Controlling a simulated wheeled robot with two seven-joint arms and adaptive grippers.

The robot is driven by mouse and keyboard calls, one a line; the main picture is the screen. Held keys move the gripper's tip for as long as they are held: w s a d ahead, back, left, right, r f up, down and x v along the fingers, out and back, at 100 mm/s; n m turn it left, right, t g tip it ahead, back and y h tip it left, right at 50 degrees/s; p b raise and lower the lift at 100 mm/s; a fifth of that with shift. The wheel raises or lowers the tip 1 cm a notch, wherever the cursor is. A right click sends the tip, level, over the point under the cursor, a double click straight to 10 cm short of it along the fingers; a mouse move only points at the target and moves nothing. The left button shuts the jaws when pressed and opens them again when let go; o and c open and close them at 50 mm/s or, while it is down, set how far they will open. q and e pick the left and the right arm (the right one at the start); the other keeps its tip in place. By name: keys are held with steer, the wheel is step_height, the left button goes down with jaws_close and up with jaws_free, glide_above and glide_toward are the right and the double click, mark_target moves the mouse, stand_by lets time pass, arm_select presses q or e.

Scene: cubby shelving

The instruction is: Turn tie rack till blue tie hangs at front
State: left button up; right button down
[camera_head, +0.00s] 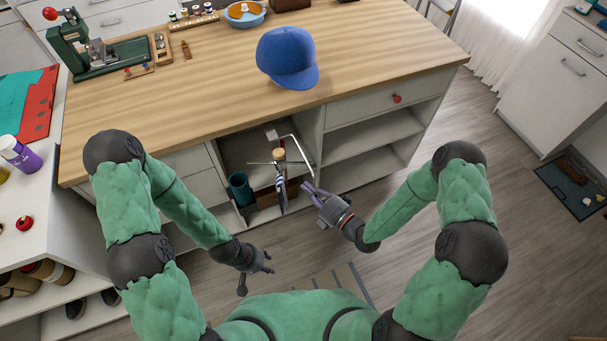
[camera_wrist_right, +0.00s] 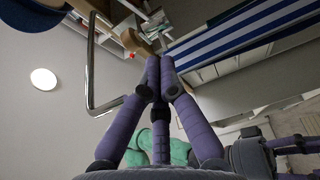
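The tie rack (camera_head: 279,154) is in the open cubby of the counter, with thin rods spreading from a tan hub. A blue-and-white striped tie (camera_head: 281,186) hangs from it toward the front; the striped cloth (camera_wrist_right: 240,35) crosses the upper right of the right wrist view. Other ties cannot be made out clearly. My right gripper (camera_head: 310,190), with purple fingers, is just right of the hanging tie. In the right wrist view its fingertips (camera_wrist_right: 160,65) come together with nothing visible between them. My left gripper (camera_head: 258,275) is open and empty, low in front of the counter.
A bent metal bar (camera_head: 299,150) stands at the rack's right, and shows left in the wrist view (camera_wrist_right: 91,65). A teal cup (camera_head: 240,188) sits in the cubby's left. A blue cap (camera_head: 287,57) lies on the counter. Empty shelves (camera_head: 370,140) are at right.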

steer(key=w+a+b, duration=0.1)
steer(key=w, duration=0.5)
steer(key=shift+a, duration=0.15)
